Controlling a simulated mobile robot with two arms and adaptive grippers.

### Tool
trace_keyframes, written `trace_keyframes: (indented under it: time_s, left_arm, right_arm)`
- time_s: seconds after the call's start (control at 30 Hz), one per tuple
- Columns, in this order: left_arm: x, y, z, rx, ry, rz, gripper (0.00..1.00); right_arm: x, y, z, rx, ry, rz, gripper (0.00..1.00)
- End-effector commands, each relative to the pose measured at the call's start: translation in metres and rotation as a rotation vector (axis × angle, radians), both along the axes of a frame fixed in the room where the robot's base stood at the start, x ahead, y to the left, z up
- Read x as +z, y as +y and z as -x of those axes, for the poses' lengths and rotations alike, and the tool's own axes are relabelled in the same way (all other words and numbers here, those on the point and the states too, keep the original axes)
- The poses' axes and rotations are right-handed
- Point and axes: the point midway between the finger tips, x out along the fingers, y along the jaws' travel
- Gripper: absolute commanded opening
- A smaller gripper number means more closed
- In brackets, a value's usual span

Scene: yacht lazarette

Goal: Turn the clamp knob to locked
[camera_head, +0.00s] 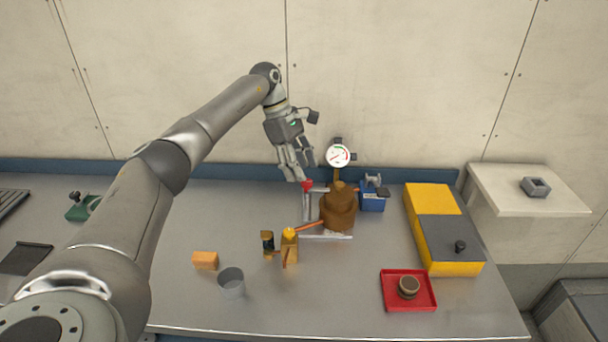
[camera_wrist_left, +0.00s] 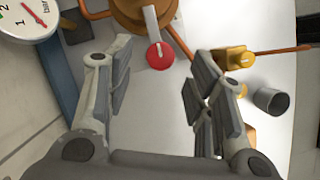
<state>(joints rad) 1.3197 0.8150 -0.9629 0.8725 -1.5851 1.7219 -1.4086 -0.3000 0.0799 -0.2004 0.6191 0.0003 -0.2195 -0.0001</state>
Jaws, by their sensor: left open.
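The red clamp knob (camera_head: 307,186) sits at the top of a grey upright beside a brown, rounded device (camera_head: 338,208). In the left wrist view the red knob (camera_wrist_left: 160,56) shows a short pale mark on its face. My left gripper (camera_head: 301,173) is open, just above the knob and pointing down at it. In the left wrist view the knob appears between its two spread fingers, with a gap on both sides. I cannot tell how far above it the fingertips are. My right gripper is not in view.
A round gauge (camera_head: 338,155) stands on the device, close to the gripper's right. A brass valve (camera_head: 289,245) and a grey cup (camera_head: 231,282) are in front. A blue box (camera_head: 372,198), yellow case (camera_head: 432,199) and red tray (camera_head: 395,303) lie to the right.

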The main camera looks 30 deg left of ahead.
Motion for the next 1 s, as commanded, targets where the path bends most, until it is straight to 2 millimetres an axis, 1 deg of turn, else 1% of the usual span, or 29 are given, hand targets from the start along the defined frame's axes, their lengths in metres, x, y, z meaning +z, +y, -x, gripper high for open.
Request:
trace_keyframes:
  time_s: [0.03, 0.2, 0.3, 0.4, 0.57, 1.0]
  left_arm:
    - [0.013, 0.005, -0.001, 0.002, -0.006, 0.0, 0.49]
    - [0.047, 0.018, 0.001, 0.002, -0.005, 0.0, 0.49]
    - [0.062, 0.025, 0.002, 0.001, -0.004, 0.0, 0.49]
    - [0.073, 0.029, 0.003, 0.001, -0.003, 0.0, 0.49]
    - [0.081, 0.033, 0.004, -0.001, -0.001, 0.0, 0.49]
    - [0.081, 0.033, 0.004, -0.001, -0.001, 0.0, 0.49]
  right_arm:
    - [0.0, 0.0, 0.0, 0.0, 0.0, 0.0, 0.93]
    - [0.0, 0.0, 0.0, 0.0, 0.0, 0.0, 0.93]
    - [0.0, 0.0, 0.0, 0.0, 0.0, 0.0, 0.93]
    - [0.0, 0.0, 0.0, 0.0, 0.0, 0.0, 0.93]
    - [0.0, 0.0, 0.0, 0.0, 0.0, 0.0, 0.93]
    - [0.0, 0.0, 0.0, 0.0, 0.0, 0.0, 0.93]
